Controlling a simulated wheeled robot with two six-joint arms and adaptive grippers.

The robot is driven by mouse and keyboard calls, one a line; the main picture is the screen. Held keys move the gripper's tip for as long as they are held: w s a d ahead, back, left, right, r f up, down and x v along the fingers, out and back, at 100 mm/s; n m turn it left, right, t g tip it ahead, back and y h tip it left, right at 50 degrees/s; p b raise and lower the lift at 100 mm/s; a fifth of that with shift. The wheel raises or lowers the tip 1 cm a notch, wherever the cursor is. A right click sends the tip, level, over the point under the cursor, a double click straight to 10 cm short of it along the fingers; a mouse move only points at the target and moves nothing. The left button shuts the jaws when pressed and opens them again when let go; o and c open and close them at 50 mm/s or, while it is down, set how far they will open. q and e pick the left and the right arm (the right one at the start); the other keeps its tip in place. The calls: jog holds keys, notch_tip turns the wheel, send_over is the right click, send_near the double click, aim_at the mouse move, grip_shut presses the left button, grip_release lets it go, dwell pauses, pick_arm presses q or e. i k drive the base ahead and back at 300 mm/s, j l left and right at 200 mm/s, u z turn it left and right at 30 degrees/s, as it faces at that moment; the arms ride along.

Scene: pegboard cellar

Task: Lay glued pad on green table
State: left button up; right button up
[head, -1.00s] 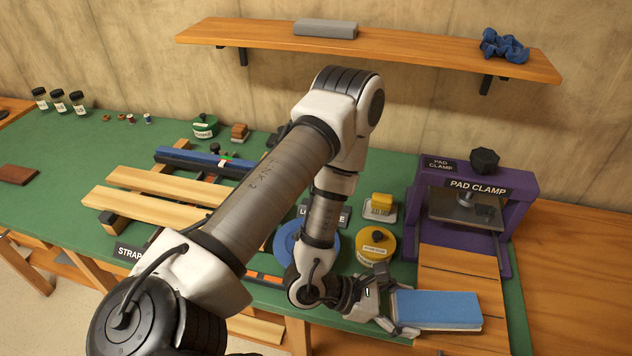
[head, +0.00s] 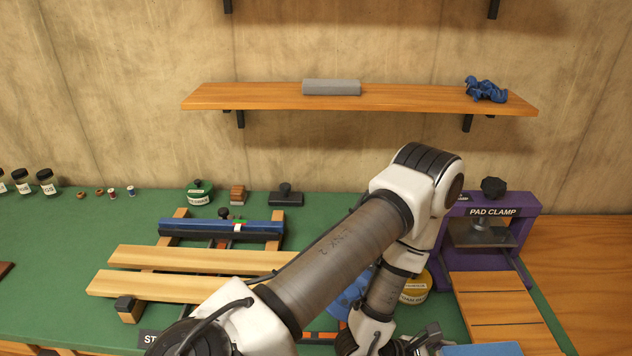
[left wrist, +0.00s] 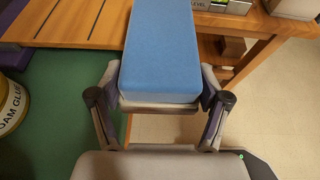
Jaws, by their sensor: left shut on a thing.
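The pad (left wrist: 162,50) is a thick blue block with a pale lower layer. My left gripper (left wrist: 162,88) is shut on its near end, one finger on each side, in the left wrist view. In the head view the pad (head: 482,349) is cut off by the bottom edge, and so is much of the left gripper (head: 420,345). The pad appears in front of the clamp's slatted wooden board (head: 497,303); I cannot tell whether it touches it. The green table (head: 60,240) spreads to the left. My right gripper is not in view.
The purple pad clamp (head: 533,232) stands at the right. A yellow glue tin (head: 416,291) and a blue disc (head: 349,299) are partly hidden by my left arm. Light wooden slats (head: 200,260) fill the table's middle. Bare green surface shows at the left.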

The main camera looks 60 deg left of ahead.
aim_at(62, 275)
jog(key=k+j+z, duration=0.15)
jog(key=k+z, duration=0.6)
jog(key=k+j+u, duration=0.1)
jog(key=k+u, duration=0.15)
jog(key=k, duration=0.2)
jog(key=k+j+u, duration=0.25)
jog(key=k, duration=0.2)
jog(key=k+j+u, duration=0.15)
jog(key=k+u, duration=0.25)
jog(key=k+j+u, duration=0.2)
jog(key=u, duration=0.15)
jog(key=k+j+u, duration=0.25)
jog(key=u, duration=0.15)
jog(key=i+j, duration=0.1)
jog(key=i, duration=0.25)
